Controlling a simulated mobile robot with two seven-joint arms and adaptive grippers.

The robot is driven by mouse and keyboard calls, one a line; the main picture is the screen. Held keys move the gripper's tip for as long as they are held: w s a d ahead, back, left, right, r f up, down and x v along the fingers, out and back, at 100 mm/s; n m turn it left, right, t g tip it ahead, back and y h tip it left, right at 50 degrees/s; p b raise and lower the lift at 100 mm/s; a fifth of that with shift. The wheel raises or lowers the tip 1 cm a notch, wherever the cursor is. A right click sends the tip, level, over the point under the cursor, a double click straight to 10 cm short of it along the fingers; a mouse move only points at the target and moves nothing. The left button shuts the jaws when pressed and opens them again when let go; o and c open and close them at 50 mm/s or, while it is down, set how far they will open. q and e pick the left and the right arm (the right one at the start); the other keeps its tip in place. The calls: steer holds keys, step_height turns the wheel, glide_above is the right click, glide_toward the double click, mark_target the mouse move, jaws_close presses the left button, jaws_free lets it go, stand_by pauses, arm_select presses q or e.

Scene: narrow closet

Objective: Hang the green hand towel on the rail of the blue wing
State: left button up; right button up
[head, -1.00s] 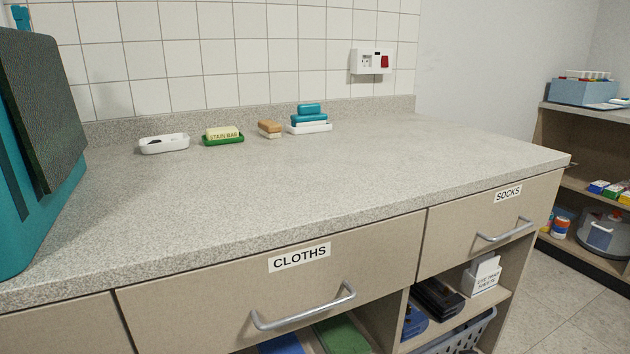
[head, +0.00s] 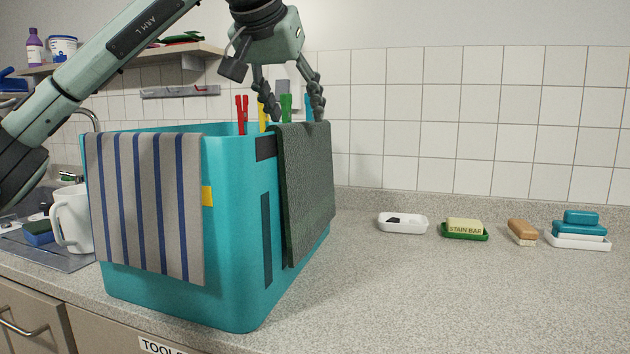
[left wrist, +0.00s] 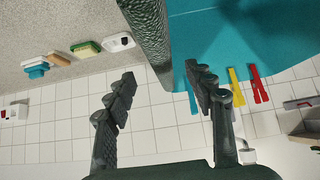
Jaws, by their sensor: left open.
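The green hand towel (head: 307,190) is dark grey-green and hangs over the right side of a teal bin (head: 225,240) on the counter. My left gripper (head: 297,117) is above the towel's top edge at the bin's right rim, fingers pointing down and spread apart. In the left wrist view the towel (left wrist: 150,40) reaches to between the open fingertips (left wrist: 160,75); I cannot tell whether they touch it. My right gripper is not in view. I see no blue wing with a rail.
A striped towel (head: 145,205) hangs on the bin's front. Red (head: 242,115) and other coloured pegs stand at the bin's far rim. A white mug (head: 72,220) and sink are left. Soap dishes (head: 403,223) line the wall; the counter (head: 430,300) in front is clear.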

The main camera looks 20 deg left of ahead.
arm_select(q)
steer(key=shift+w+f, duration=0.3)
steer(key=shift+f, duration=0.05)
steer(key=x, duration=0.6)
steer(key=shift+w+f+p, duration=0.25)
steer(key=shift+p, duration=0.15)
steer(key=shift+a, duration=0.15)
jaws_close()
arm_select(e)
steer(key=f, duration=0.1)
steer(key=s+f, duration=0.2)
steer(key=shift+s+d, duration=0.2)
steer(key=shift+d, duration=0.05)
arm_select(q)
steer(key=shift+r, duration=0.1)
